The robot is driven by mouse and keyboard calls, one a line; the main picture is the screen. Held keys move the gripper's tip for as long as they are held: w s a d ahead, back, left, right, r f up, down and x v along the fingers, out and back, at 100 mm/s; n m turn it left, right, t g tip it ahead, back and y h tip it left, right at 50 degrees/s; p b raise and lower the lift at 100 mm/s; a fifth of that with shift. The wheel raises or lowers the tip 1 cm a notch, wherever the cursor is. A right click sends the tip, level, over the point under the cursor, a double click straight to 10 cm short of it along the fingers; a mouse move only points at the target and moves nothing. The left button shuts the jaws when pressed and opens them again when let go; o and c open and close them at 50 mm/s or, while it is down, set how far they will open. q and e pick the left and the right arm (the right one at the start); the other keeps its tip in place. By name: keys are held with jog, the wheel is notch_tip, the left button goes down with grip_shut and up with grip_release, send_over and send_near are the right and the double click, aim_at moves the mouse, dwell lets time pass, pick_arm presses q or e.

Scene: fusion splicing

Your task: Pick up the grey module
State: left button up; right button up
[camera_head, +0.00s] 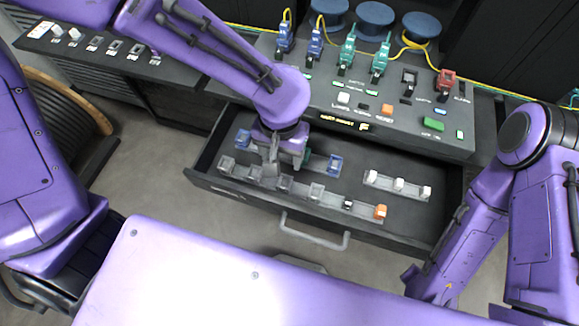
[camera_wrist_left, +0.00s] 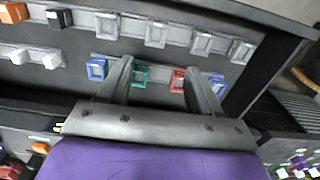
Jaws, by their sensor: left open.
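Several grey, square-framed modules (camera_head: 317,191) sit in a row in the open drawer; the row also shows in the left wrist view (camera_wrist_left: 157,33). I cannot tell which one the task names. A black module (camera_wrist_left: 60,18) and an orange module (camera_head: 381,212) end the row. My left gripper (camera_head: 270,172) is low over the left part of the drawer, pointing down, and hides part of the row in the head view. In the left wrist view my left gripper (camera_wrist_left: 158,68) is open, its fingers apart and nothing held between them. My right gripper does not show.
A second row holds a blue (camera_head: 335,163), a green (camera_wrist_left: 141,75) and a red module (camera_wrist_left: 178,80) near my fingers. White modules (camera_head: 399,184) sit at the drawer's right. The console (camera_head: 330,115) with plugs stands behind. The drawer handle (camera_head: 315,238) juts forward.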

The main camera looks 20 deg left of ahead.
aim_at(286, 181)
pick_arm(q)
jog(key=f, duration=0.7)
jog(key=d+f, duration=0.1)
jog(key=f, duration=0.2)
jog(key=shift+s+f, duration=0.15)
jog(key=shift+s, duration=0.25)
jog(key=c, duration=1)
